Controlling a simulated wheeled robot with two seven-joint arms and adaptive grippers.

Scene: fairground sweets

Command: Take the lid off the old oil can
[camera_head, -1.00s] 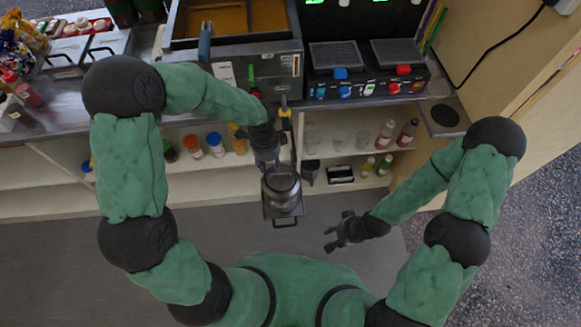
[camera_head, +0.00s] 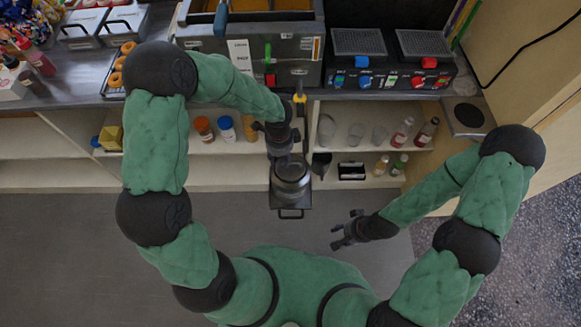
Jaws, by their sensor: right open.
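The oil can (camera_head: 291,177) is a grey, round metal can with a shiny rim, in the middle of the head view. Its round top looks covered, but the lid's edge is hard to make out. A dark square part with a loop handle (camera_head: 291,213) shows below it; I cannot tell if it belongs to the can. My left gripper (camera_head: 281,148) is at the can's far rim, overlapping it in the picture. Its fingertips are hidden, so its grip is unclear. My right gripper (camera_head: 344,234) is open and empty, to the right and nearer to me, apart from the can.
A counter with a fryer (camera_head: 295,45) and a control unit (camera_head: 385,75) lies ahead. The open shelf (camera_head: 240,175) below holds bottles, glasses and a black cup (camera_head: 321,164). A wooden panel (camera_head: 530,60) stands at right. The grey floor (camera_head: 70,250) is clear at left.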

